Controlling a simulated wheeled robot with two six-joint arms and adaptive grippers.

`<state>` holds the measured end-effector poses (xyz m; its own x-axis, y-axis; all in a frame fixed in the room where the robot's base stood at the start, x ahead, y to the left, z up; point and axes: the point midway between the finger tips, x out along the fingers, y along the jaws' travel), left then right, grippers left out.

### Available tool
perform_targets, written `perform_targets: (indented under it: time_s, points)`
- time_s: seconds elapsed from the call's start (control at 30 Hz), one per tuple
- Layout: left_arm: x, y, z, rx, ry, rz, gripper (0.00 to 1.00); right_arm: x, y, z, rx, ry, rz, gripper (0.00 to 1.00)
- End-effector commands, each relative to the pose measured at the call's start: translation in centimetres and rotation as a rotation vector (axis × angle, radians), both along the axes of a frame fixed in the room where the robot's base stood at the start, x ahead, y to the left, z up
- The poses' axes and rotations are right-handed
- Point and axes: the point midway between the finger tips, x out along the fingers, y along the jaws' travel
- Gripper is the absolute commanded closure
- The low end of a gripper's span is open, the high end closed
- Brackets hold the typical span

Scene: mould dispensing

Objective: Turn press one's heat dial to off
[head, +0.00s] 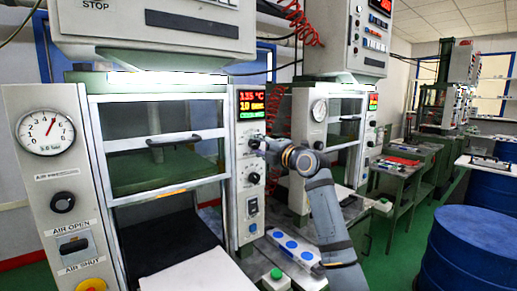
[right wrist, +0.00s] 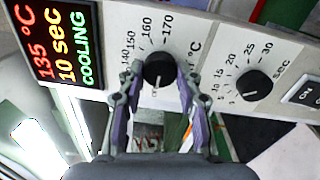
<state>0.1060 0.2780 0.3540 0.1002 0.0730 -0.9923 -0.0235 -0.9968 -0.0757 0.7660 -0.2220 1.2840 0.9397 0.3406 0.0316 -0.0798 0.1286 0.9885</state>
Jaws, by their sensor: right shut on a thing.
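The heat dial (right wrist: 160,70) is a round black knob on press one's pale control panel, with a °C scale of 140 to 170 printed round it. In the right wrist view its white mark points down the picture. My right gripper (right wrist: 157,88) has its fingers on either side of the knob and is shut on it. In the head view my right gripper (head: 258,146) is at the panel, just below the display, and mostly hides the dial. Press one's display (head: 251,103) reads 135 °C and 10 sec; the wrist view adds COOLING. My left gripper is not in view.
The seconds dial (right wrist: 252,87) sits beside the heat dial, with a switch (right wrist: 305,95) beyond it. A white gauge (head: 45,131) is on press one's left panel. A tray with blue discs (head: 291,245) and a green button (head: 276,274) are below. A blue drum (head: 470,250) stands right.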

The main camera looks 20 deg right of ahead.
Motion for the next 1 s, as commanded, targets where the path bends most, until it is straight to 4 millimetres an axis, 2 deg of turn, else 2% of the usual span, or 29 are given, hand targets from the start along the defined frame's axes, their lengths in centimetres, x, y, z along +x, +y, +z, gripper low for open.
perform_targets:
  time_s: [0.53, 0.57, 0.7, 0.73, 1.0]
  points:
    - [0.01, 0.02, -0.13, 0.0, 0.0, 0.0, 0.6, 0.04, 0.01, -0.25, -0.025, -0.004, 0.0, 0.97]
    - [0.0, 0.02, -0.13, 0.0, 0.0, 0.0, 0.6, 0.04, 0.01, -0.25, -0.025, -0.004, 0.0, 0.64]
    - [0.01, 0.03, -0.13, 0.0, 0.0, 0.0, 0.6, 0.03, 0.01, -0.2, -0.024, -0.004, 0.001, 0.45]
    - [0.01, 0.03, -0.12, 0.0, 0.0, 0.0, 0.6, 0.02, 0.01, -0.18, -0.024, -0.004, 0.001, 0.42]
    - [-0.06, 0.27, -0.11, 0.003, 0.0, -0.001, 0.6, -0.03, -0.01, -0.08, -0.023, -0.007, 0.0, 0.42]
